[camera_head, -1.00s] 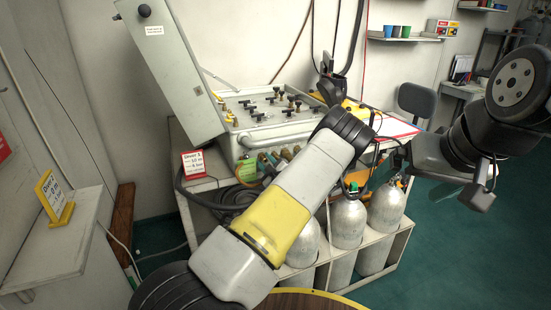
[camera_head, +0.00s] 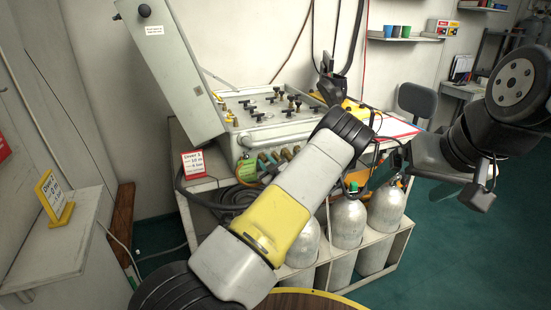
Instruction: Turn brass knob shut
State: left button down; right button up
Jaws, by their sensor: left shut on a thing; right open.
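The grey air panel (camera_head: 236,143) stands open in the middle, its lid tilted up. Its top carries several dark T-handled valves and small brass-coloured knobs (camera_head: 291,98) near the right end. My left arm crosses the foreground, and its gripper (camera_head: 318,94) is at the right end of the panel top, shut on what seems to be a brass knob. The held knob itself is hidden or too small to make out. My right gripper (camera_head: 428,182) is open and empty, right of the panel and above the floor, apart from the valves.
Grey cylinders (camera_head: 348,222) stand in a white rack below the panel. A red-and-white sign (camera_head: 194,164) stands at the bench's left, and a yellow-framed sign (camera_head: 54,197) on the left shelf. A chair (camera_head: 416,103) is behind. Green floor is clear at right.

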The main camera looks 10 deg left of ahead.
pick_arm(q)
jog(key=m, duration=0.5)
jog(key=shift+m, duration=0.3)
jog(key=m, duration=0.5)
jog(key=shift+m, duration=0.3)
jog(key=c, duration=1.5)
grip_release()
